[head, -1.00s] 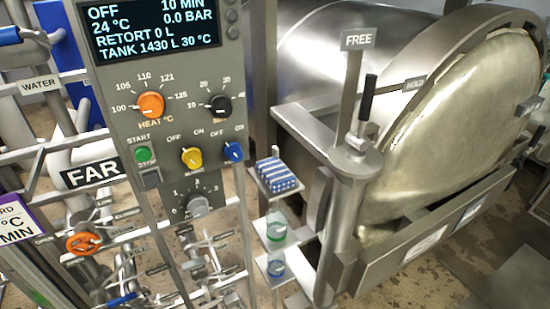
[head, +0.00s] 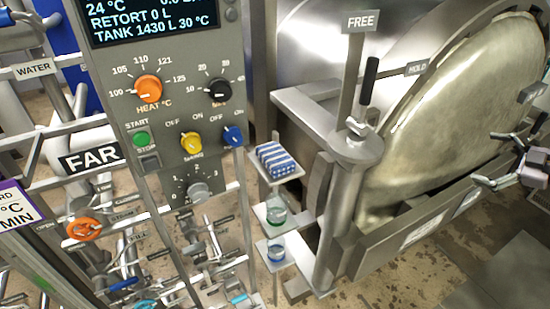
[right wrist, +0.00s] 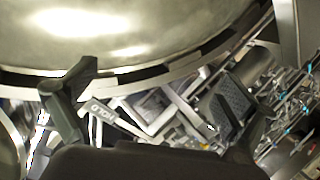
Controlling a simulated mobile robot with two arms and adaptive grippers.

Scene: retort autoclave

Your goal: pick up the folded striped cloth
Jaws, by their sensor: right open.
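The folded striped cloth (head: 276,160), blue and white, lies on the small top shelf (head: 292,176) between the control panel and the retort in the head view. My right gripper (head: 483,158) is at the right edge of the head view, in front of the retort door. It is open and empty, well to the right of the cloth. Its two dark fingers also show spread apart in the right wrist view (right wrist: 155,95), with nothing between them. I cannot make out the cloth in the right wrist view. My left gripper is not in view.
Below the cloth, lower shelves hold a green-marked glass (head: 276,212) and a blue-marked glass (head: 276,250). The control panel (head: 165,105) stands close on the left. A post with a black-handled lever (head: 368,82) and the round retort door (head: 465,110) stand between cloth and gripper.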

